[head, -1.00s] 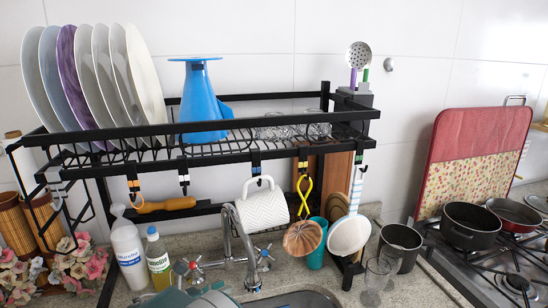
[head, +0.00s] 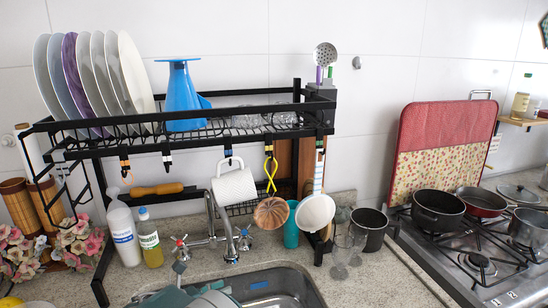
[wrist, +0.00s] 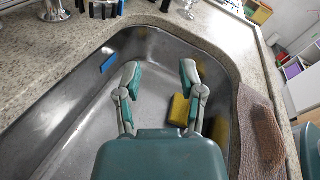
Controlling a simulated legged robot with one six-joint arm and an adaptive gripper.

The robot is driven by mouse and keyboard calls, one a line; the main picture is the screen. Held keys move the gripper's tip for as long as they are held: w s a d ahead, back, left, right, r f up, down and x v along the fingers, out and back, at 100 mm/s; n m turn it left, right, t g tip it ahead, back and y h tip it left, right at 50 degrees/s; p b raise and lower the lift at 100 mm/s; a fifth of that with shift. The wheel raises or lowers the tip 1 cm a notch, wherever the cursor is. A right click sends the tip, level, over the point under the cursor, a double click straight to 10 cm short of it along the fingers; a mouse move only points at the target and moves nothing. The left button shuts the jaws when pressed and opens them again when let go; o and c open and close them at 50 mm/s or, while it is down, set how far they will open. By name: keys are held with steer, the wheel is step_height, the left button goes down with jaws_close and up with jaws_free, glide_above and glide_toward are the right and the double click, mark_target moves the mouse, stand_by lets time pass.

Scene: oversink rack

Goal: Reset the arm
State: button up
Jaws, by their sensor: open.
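My gripper (wrist: 159,75) is open and empty in the wrist view, its two fingers spread over the metal sink basin (wrist: 85,120). A yellow sponge (wrist: 180,110) lies in the basin beyond the right finger, apart from it as far as I can tell. In the head view, teal parts of my arm show at the bottom edge, in front of the sink (head: 285,285). The black rack (head: 200,142) stands over the sink. A white mug (head: 235,187) hangs from one of its hooks, away from my gripper.
Plates (head: 97,80) and a blue pitcher (head: 183,100) stand on the rack. Bottles (head: 122,235) and flowers (head: 80,245) are at the left. The faucet (head: 228,235) rises behind the sink. The stove with a black pot (head: 438,210) is at the right. A brown cloth (wrist: 260,130) drapes the sink edge.

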steer(key=s+d+r+m+g+y, duration=0.35)
steer(key=d+r+m, duration=0.2)
steer(key=d, duration=0.45)
steer(key=s+d+r+m+g+y, duration=0.2)
steer(key=s+d+r+m+g, duration=0.4)
steer(key=d, duration=0.5)
steer(key=s+d+r+m+t+y, duration=0.1)
steer(key=s+d+m+t+y, duration=0.1)
steer(key=s+m, duration=0.6)
steer(key=s+d+r+m+t+y, duration=0.1)
steer(key=s+d+m+t+y, duration=0.2)
steer(key=s+d+m+y, duration=0.2)
steer(key=shift+s+d+m+y, duration=0.25)
steer(key=shift+s+m+y, duration=0.3)
steer(key=shift+s+m, duration=1.5)
steer(key=shift+w+m+t, duration=0.25)
steer(key=shift+w+m, duration=0.05)
steer(key=shift+w, duration=0.05)
